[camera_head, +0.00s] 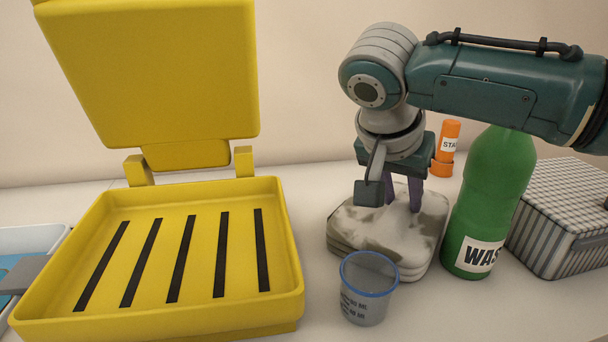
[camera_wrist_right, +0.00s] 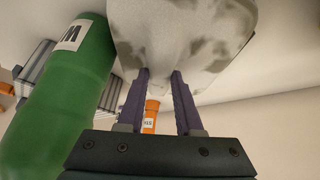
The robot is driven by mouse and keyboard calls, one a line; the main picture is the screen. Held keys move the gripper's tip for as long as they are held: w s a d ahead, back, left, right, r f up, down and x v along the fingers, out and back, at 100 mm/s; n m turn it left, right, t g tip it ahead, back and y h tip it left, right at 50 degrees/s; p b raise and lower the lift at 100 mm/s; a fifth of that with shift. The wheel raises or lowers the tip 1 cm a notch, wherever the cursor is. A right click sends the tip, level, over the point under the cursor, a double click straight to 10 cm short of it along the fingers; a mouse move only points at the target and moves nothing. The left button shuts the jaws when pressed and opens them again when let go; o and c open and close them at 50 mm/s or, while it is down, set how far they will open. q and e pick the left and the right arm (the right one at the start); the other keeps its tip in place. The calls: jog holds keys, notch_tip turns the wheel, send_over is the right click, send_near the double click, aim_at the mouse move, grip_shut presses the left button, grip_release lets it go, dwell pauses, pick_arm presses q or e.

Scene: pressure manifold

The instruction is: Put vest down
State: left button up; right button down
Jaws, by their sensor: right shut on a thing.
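The vest, a folded grey-white bundle with darker blotches (camera_head: 375,232), is right of centre on the white counter in the head view. It also fills the top of the right wrist view (camera_wrist_right: 190,38). My right gripper (camera_head: 402,200) points down at the vest, with its purple fingers at the vest's far part. The fingers (camera_wrist_right: 160,82) are shut on it. I cannot tell whether the vest rests fully on the counter or hangs just above it. My left gripper is not in view.
A green bottle (camera_head: 490,205) stands close right of the vest, and a blue-rimmed cup (camera_head: 367,290) stands in front. An open yellow case (camera_head: 285,245) is at left. An orange tube (camera_head: 449,137) and a checkered box (camera_head: 565,205) are behind and right. A blue tray (camera_head: 38,240) is far left.

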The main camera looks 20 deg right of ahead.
jog(key=c, duration=0.6)
grip_release()
jog(key=shift+o, duration=0.2)
